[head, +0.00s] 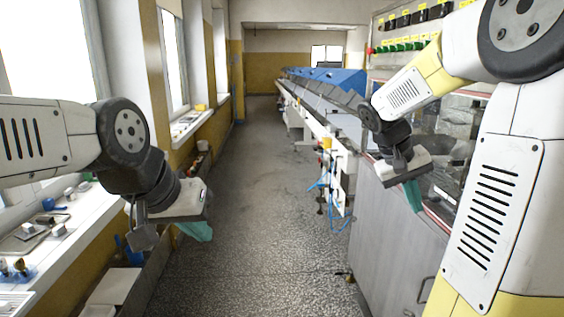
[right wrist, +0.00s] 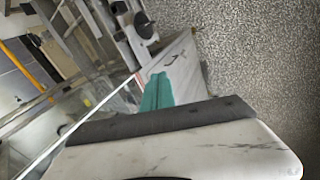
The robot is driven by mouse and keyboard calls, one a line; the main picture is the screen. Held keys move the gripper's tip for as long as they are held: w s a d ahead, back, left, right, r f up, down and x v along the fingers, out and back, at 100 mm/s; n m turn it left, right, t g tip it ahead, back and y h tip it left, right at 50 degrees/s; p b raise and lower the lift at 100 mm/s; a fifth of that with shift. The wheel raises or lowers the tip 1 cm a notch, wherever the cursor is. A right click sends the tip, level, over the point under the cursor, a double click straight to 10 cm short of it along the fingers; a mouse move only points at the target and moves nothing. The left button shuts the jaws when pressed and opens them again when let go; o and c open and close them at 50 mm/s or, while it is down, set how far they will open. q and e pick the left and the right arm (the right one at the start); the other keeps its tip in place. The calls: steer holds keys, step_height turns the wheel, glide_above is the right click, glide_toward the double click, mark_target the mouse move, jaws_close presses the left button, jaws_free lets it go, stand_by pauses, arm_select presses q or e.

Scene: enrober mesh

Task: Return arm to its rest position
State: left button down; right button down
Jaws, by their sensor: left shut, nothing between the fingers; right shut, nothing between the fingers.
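My left gripper (head: 196,231) hangs on the left side of the head view, over the floor beside the window sill. Its teal fingers point down and are shut with nothing between them. My right gripper (head: 412,194) is on the right side of the head view, in front of the grey machine cabinet. Its teal fingers point down and are shut and empty. They also show together as one teal piece in the right wrist view (right wrist: 157,92).
A window sill (head: 70,235) with small items runs along the left wall. The grey machine cabinet (head: 385,240) and a long conveyor line (head: 315,95) stand on the right. A control panel (head: 412,30) is above. The aisle floor (head: 255,180) between is clear.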

steer(key=s+a+r+n+t+y, duration=0.1)
steer(key=s+a+t+y, duration=0.4)
steer(key=s+a, duration=0.9)
steer(key=a+r+y, duration=0.1)
steer(key=a+y, duration=0.1)
steer(key=a, duration=0.1)
steer(key=shift+r+n+t+y, duration=0.3)
steer(key=shift+t+y, duration=0.1)
steer(key=shift+s, duration=0.1)
